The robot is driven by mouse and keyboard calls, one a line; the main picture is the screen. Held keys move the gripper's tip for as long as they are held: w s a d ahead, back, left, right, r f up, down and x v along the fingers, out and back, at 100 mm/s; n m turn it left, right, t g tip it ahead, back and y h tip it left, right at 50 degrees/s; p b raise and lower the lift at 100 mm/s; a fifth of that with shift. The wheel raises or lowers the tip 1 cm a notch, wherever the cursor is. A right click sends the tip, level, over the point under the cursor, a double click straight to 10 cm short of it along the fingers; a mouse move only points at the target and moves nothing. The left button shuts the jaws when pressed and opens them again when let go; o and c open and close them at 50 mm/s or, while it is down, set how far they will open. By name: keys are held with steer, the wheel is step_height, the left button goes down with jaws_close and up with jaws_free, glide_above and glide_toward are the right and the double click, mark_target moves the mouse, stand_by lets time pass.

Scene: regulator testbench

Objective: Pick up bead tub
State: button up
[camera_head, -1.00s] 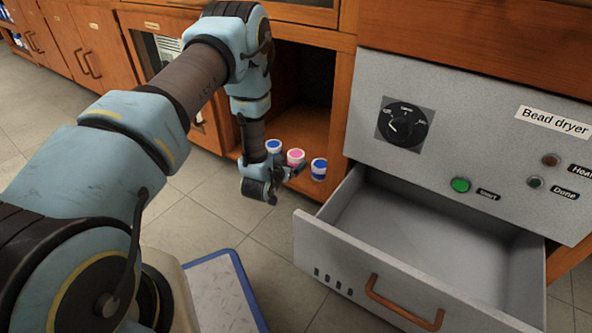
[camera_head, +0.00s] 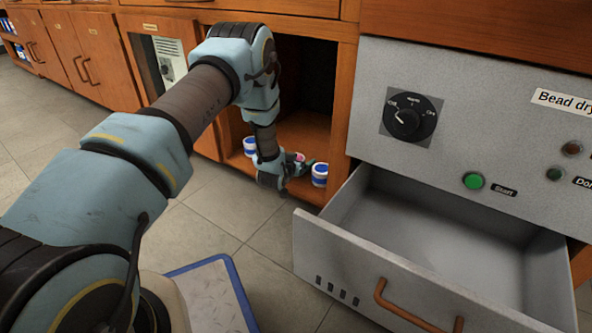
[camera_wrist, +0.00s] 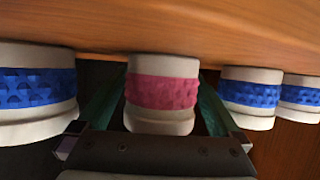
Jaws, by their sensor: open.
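Several white tubs stand in the open wooden cubby. The tub with a pink band (camera_wrist: 162,93) sits between the two green fingers of my gripper (camera_wrist: 158,112) in the wrist view. My gripper is open around it, with small gaps at both sides. In the head view the pink tub (camera_head: 298,157) is mostly hidden behind my gripper (camera_head: 297,172). A blue-banded tub (camera_head: 250,146) stands to its left and another (camera_head: 320,174) to its right. The wrist view shows blue-banded tubs on the left (camera_wrist: 35,92) and right (camera_wrist: 250,96), close to the fingers.
The bead dryer's drawer (camera_head: 340,262) is pulled open to the right of the cubby, near my gripper. The dryer panel (camera_head: 470,110) has a dial and a green button. A blue-edged white mat (camera_head: 213,290) lies on the tiled floor.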

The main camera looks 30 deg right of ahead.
steer(key=c, duration=1.4)
steer(key=shift+r, duration=0.1)
